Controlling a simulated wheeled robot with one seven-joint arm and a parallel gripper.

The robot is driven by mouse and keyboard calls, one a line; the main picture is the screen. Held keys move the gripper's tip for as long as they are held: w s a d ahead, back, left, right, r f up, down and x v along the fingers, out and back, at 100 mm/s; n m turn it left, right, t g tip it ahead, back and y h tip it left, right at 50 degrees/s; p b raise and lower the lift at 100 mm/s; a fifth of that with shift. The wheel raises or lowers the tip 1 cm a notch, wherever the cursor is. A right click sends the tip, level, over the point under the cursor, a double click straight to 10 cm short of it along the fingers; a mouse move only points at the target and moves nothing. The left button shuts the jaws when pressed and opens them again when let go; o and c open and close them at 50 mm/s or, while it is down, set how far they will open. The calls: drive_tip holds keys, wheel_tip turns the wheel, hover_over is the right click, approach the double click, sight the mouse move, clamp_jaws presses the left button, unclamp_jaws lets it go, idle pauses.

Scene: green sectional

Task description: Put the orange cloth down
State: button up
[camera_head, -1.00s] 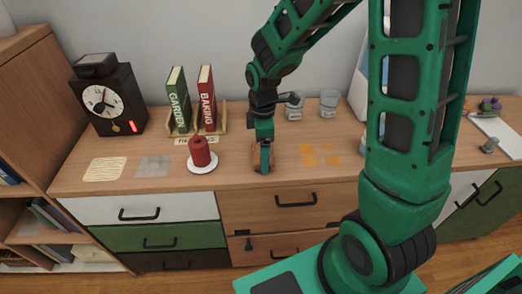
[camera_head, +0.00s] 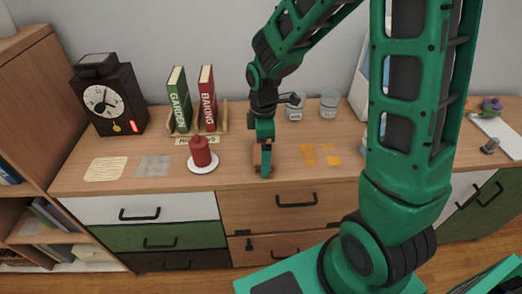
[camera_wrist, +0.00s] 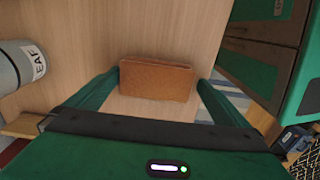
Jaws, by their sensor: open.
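The orange cloth (camera_wrist: 157,80) shows in the wrist view as a small folded, brownish-orange slab with a rough face. It lies between my two open fingers, with narrow gaps at its sides. In the head view a bit of it (camera_head: 257,159) shows beside my gripper (camera_head: 266,172), which points down at the wooden counter top. My gripper hides most of the cloth there. The green fingers also show in the wrist view (camera_wrist: 160,88), one on each side of the cloth.
A red candle on a white plate (camera_head: 203,167) stands just left of my gripper. Flat orange squares (camera_head: 310,155) lie to its right. Glass jars (camera_head: 328,104) and a rack of books (camera_head: 207,98) stand behind. The counter's front edge is close.

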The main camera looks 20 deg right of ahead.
wheel_tip(320, 180, up, 12)
drive_tip(key=s+d+r+m, duration=0.1)
drive_tip(key=s+d+m, duration=0.7)
drive_tip(key=s+m, duration=0.2)
drive_tip(key=s+d+m, duration=0.9)
drive_tip(key=s+m, duration=0.1)
drive_tip(key=s, duration=0.3)
drive_tip(key=shift+d+r+m, duration=0.15)
drive_tip(key=shift+r+m, duration=0.25)
drive_tip(key=shift+w+f, duration=0.25)
drive_tip(key=shift+w, duration=0.4)
